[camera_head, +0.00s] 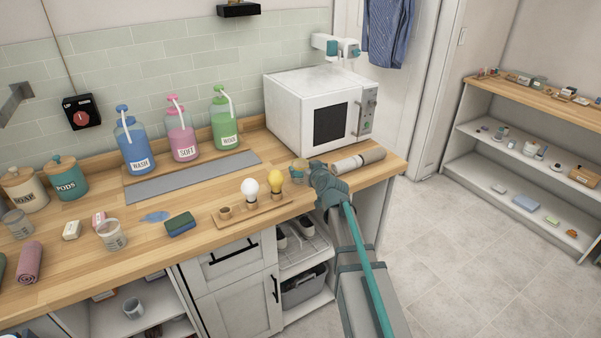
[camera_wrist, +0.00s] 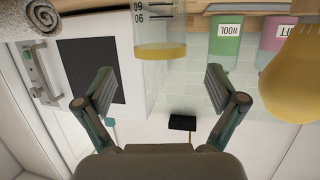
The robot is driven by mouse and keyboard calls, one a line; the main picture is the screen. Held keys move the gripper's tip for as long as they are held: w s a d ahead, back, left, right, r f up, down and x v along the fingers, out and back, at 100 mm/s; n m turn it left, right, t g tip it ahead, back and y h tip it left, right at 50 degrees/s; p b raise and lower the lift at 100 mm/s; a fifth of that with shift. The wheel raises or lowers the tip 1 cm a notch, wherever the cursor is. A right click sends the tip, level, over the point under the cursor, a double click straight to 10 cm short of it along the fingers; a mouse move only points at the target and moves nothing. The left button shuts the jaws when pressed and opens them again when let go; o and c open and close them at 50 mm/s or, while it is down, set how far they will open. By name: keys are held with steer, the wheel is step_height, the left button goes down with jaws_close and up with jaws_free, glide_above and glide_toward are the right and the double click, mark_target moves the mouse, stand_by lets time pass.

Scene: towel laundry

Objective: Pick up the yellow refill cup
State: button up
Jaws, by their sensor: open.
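The yellow refill cup (camera_wrist: 160,35) is a clear cup with measuring marks and yellow liquid. It shows at the top middle of the wrist view, ahead of the gap between my fingers and not between the pads. In the head view the cup (camera_head: 298,168) stands on the wooden counter just left of my gripper (camera_head: 312,172), partly hidden by it. My gripper (camera_wrist: 160,88) is open and empty, its two fingers wide apart in the wrist view.
A yellow bulb (camera_head: 276,181) stands close left of the cup, beside a white bulb (camera_head: 250,189) on a wooden tray (camera_head: 237,219). The microwave (camera_head: 290,100) stands behind. A rolled towel (camera_head: 358,160) lies to the right. Pump bottles (camera_head: 182,135) stand farther left.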

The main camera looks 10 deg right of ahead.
mark_target(298, 161)
steer(key=p+x, duration=0.1)
steer(key=x, duration=0.2)
steer(key=shift+w+a+p, duration=0.1)
steer(key=shift+w+p, duration=0.25)
steer(key=shift+w, duration=0.1)
steer(key=shift+w+a+f, duration=0.1)
steer(key=shift+w+f, duration=0.15)
steer(key=shift+w, duration=0.15)
steer(key=shift+s, duration=0.1)
steer(key=c, duration=1.1)
